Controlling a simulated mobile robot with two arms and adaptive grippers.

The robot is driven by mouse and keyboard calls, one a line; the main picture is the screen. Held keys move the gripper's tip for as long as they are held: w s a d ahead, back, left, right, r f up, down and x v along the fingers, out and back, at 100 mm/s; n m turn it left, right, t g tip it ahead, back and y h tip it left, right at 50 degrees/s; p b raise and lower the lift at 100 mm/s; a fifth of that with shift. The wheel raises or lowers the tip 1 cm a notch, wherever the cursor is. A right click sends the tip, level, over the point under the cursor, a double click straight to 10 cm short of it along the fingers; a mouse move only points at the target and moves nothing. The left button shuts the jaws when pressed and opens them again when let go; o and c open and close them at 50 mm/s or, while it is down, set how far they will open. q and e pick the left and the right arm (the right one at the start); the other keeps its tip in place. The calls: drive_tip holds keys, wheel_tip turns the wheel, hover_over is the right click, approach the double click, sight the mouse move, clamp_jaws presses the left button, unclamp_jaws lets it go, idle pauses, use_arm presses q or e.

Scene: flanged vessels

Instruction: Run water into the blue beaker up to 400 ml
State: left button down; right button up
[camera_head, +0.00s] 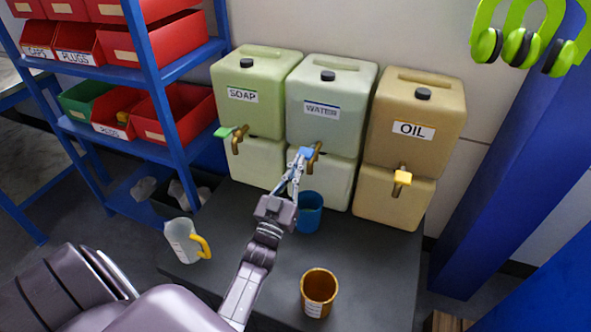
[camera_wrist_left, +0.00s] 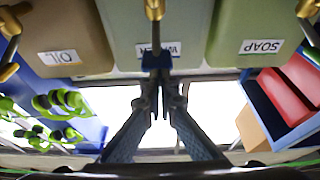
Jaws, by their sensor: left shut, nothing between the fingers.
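The blue beaker (camera_head: 308,214) stands upright on the dark table under the water tap, partly hidden by my left gripper; its inside and level cannot be read. The WATER container (camera_head: 328,88) has a brass tap (camera_head: 315,160) with a blue handle (camera_head: 306,152); the handle also shows in the left wrist view (camera_wrist_left: 156,62). My left gripper (camera_head: 300,160) is shut and empty, its fingertips (camera_wrist_left: 160,90) close together right at the blue handle. Whether they touch it I cannot tell. I see no clear water stream. My right gripper is out of view.
The SOAP container (camera_head: 250,85) with a green-handled tap and the OIL container (camera_head: 418,100) with a yellow-handled tap flank the water. A clear jug (camera_head: 182,240) and an orange beaker (camera_head: 319,290) stand on the table (camera_head: 370,255). A blue shelf (camera_head: 160,75) with bins is left.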

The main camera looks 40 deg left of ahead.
use_arm(q)
drive_tip(key=b+v, duration=0.2)
drive_tip(key=v, duration=0.8)
drive_tip(key=shift+r, duration=0.25)
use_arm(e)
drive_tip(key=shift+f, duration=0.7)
use_arm(q)
drive_tip(key=shift+s, duration=0.1)
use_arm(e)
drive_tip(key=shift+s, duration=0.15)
use_arm(q)
drive_tip(key=shift+f, duration=0.1)
